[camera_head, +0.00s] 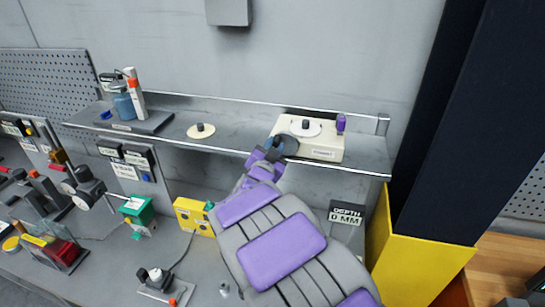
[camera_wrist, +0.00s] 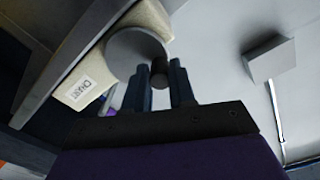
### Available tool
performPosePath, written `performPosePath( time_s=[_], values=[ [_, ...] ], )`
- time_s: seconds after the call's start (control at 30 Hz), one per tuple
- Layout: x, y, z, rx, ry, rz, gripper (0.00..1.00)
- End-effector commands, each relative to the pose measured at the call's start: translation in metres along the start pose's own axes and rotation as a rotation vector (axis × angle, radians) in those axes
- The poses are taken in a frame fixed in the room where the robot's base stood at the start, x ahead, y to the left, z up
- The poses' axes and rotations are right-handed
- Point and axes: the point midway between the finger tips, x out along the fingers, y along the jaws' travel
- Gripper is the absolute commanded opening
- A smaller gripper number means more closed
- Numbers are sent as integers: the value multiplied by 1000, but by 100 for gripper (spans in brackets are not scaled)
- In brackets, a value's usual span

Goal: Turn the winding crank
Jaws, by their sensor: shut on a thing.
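A cream box (camera_head: 322,146) with a label on its front stands at the right end of the shelf. It also shows in the wrist view (camera_wrist: 70,75). The winding crank appears to be its round disc (camera_wrist: 130,48) with a dark round knob (camera_wrist: 159,72). In the wrist view my gripper (camera_wrist: 160,86) is shut on this dark knob, one finger on each side. In the head view my gripper (camera_head: 284,145) reaches the left end of the box from below. The exact contact is too small to see there. A purple post (camera_head: 341,123) stands at the box's right end.
The shelf (camera_head: 230,149) also holds a cream disc with a dark knob (camera_head: 201,130) and a dark tray with bottles (camera_head: 125,122). A depth display (camera_head: 346,216) stands below. A yellow block (camera_head: 415,255) and dark column (camera_head: 445,120) bound the right side.

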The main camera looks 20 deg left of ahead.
Motion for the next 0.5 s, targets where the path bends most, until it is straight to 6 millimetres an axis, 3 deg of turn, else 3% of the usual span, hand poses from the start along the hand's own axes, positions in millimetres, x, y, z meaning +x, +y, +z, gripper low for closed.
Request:
performPosePath(
  time_s=[0.4, 0.43, 0.5],
  values=[
    [0, -1, -1, 30, -1, -1, 0],
    [0, -1, -1, 30, -1, -1, 26],
    [0, 0, -1, 29, -1, -1, 33]
  ],
)
